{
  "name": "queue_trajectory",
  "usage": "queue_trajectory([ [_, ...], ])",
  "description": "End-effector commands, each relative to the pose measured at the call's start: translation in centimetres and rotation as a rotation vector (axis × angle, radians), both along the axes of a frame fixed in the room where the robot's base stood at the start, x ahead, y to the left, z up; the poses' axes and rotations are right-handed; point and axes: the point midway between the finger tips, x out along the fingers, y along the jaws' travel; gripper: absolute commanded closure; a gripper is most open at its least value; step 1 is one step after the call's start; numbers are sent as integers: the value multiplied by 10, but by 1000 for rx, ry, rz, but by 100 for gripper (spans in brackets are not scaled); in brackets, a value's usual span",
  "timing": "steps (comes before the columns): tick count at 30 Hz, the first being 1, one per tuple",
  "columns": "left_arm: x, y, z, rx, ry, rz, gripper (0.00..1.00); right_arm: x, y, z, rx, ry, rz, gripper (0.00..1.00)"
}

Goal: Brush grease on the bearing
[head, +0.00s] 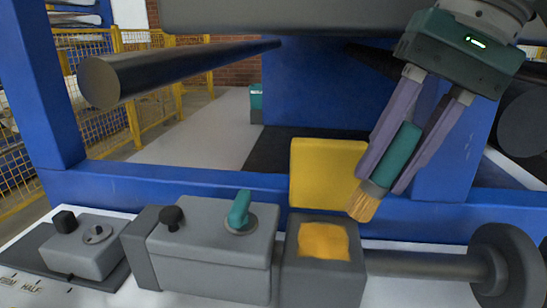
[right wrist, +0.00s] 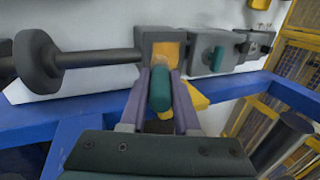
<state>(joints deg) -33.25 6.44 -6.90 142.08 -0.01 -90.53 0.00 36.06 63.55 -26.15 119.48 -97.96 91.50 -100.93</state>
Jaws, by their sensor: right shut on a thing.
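My right gripper (head: 384,180) is shut on a brush (head: 402,148) with a teal handle and a metal collar. Its tan bristles (head: 363,204) point down and left, above and to the right of the bearing block in the head view. The grey bearing block (head: 322,279) has an orange-yellow patch of grease (head: 323,241) on its open top. A yellow cover (head: 326,172) stands upright behind it. My left gripper is not in view.
A grey shaft (head: 425,264) with a round flange runs right from the block. To the left stand a grey box with a teal lever (head: 239,210) and a smaller control box (head: 88,245). A blue frame rail (head: 150,185) and a dark roller (head: 180,68) lie behind.

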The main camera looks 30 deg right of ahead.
Motion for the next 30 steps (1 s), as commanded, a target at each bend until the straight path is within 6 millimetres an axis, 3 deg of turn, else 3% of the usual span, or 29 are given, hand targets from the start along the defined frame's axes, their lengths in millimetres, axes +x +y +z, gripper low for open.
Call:
queue_trajectory([
  [12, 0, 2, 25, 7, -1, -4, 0, -3, -2, 38, -1, -1, -12, 100],
  [30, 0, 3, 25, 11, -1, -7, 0, -4, -2, 38, 0, 0, -14, 100],
])
